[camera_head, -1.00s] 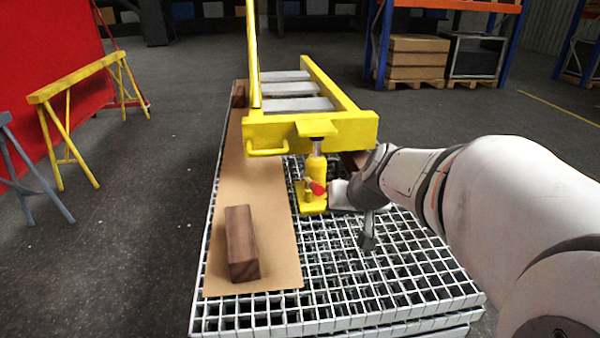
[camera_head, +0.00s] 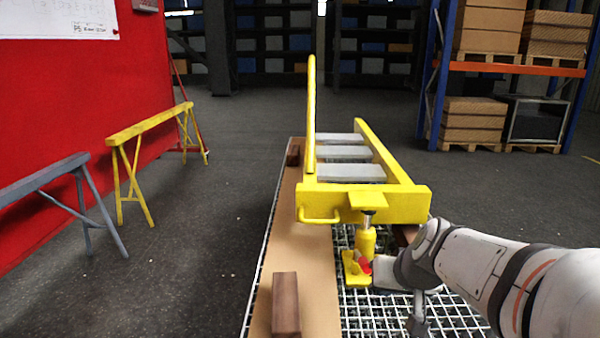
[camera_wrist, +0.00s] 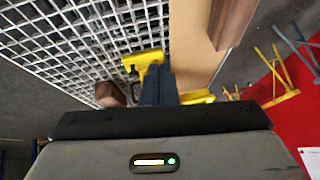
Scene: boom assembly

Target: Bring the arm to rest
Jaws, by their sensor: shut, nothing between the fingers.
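My arm (camera_head: 490,270) reaches in from the right in the head view, low beside the yellow jack (camera_head: 366,245). My gripper (camera_wrist: 158,84) shows in the wrist view as two dark fingers closed together with nothing between them. In the head view my gripper's fingers cannot be made out. The jack stands upright on the grating, under the end of the yellow boom frame (camera_head: 410,204), and its red knob faces my wrist. In the wrist view the jack's yellow foot (camera_wrist: 142,60) shows just beyond the fingertips; I cannot tell whether they touch.
A brown wooden block (camera_head: 286,303) lies on the cardboard sheet (camera_head: 302,250), left of the jack. The metal grating (camera_head: 362,308) carries it all. Yellow (camera_head: 150,122) and grey (camera_head: 45,180) trestles stand at left. Racks with boxes stand behind. The floor between is clear.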

